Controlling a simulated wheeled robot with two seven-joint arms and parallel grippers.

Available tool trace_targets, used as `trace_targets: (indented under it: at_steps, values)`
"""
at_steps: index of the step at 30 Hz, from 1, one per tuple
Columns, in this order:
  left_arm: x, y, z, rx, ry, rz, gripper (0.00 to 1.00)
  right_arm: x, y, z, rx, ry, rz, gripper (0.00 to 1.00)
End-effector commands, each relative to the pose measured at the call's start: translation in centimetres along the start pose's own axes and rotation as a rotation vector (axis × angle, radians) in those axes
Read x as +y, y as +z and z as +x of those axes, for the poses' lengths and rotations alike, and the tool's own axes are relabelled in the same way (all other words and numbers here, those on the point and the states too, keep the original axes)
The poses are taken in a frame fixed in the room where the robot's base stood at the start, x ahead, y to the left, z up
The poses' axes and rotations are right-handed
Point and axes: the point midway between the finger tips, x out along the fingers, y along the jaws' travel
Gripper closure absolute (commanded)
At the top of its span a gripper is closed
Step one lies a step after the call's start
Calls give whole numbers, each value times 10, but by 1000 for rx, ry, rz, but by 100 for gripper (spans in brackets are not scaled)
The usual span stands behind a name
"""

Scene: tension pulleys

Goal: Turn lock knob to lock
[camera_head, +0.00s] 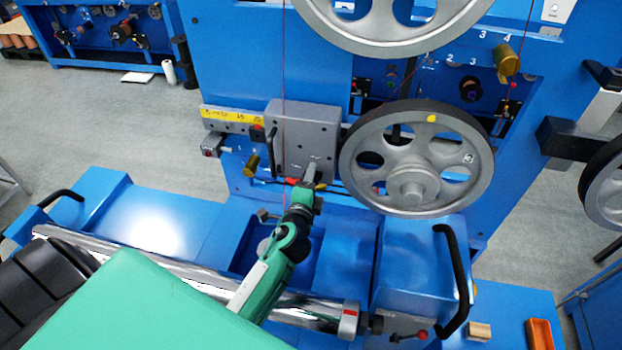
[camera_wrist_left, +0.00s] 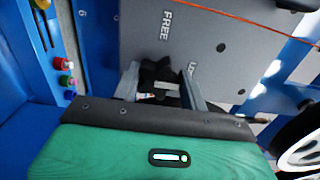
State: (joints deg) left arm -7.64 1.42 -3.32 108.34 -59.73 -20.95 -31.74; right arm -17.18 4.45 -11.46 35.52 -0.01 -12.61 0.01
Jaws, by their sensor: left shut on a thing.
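The lock knob (camera_wrist_left: 155,74) is black and lobed and sits on a grey metal plate (camera_wrist_left: 215,30) marked "FREE", with a second, partly hidden label to its right. In the head view the plate belongs to a grey box (camera_head: 302,125) on the front of the blue machine, left of the lower pulley. My left gripper (camera_head: 312,170) reaches up to the lower part of this box. In the left wrist view, my left gripper's two grey fingers (camera_wrist_left: 160,88) stand either side of the knob, shut on it. The knob is hidden in the head view. My right gripper is out of view.
A large spoked pulley (camera_head: 418,158) stands just right of my left gripper, with another (camera_head: 395,18) above. A thin red wire (camera_head: 284,60) runs down in front of the box. A black handle (camera_head: 456,280) rises at the front right. Coloured buttons (camera_wrist_left: 66,78) are left of the knob.

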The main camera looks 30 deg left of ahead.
Motion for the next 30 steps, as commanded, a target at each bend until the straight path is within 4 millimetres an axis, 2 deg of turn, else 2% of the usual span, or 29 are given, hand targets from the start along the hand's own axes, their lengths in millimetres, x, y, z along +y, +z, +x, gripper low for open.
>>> trace_targets:
  at_steps: [9,10,12,13,23,26,30]
  values:
    - [1,0,0,0,2,5,79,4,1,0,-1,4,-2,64]
    - [1,0,0,0,2,5,53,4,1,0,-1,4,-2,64]
    - [1,0,0,0,2,4,39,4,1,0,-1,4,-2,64]
    - [1,0,0,0,2,4,35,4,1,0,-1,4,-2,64]
    - [1,0,-2,0,1,3,35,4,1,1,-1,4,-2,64]
    - [2,0,-10,0,1,2,35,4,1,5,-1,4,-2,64]
    - [4,0,-33,0,2,2,35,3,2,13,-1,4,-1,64]
